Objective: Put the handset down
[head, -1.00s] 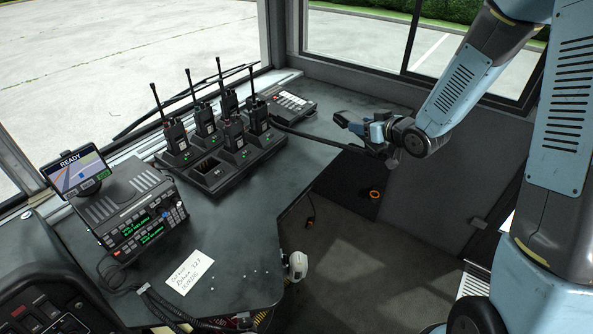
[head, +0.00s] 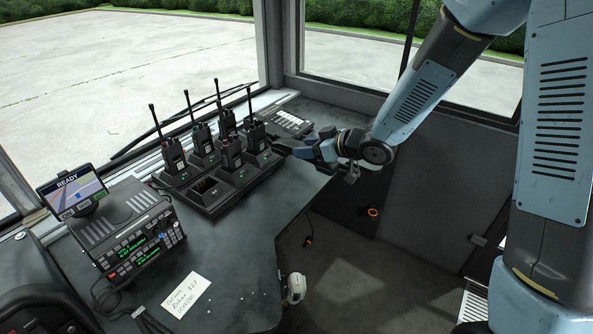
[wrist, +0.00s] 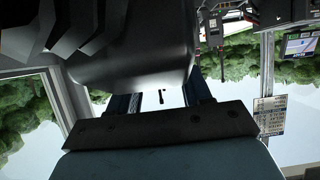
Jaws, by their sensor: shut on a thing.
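My gripper (head: 322,150) is shut on a dark handset (head: 286,147) that points left over the right part of the grey desk (head: 262,222). In the wrist view, the handset (wrist: 140,68) is a large smooth dark shape between the fingers and fills the upper middle. The handset appears to be above the desk; the exact gap cannot be told. A dark keypad unit (head: 290,122) with pale buttons lies just behind it, near the window.
A charger rack (head: 212,206) with several upright radios (head: 173,158) stands left of the gripper, one slot empty. A radio console (head: 133,228) with a READY screen (head: 72,196) is at far left. A note (head: 186,295) lies in front. The desk front is mostly clear.

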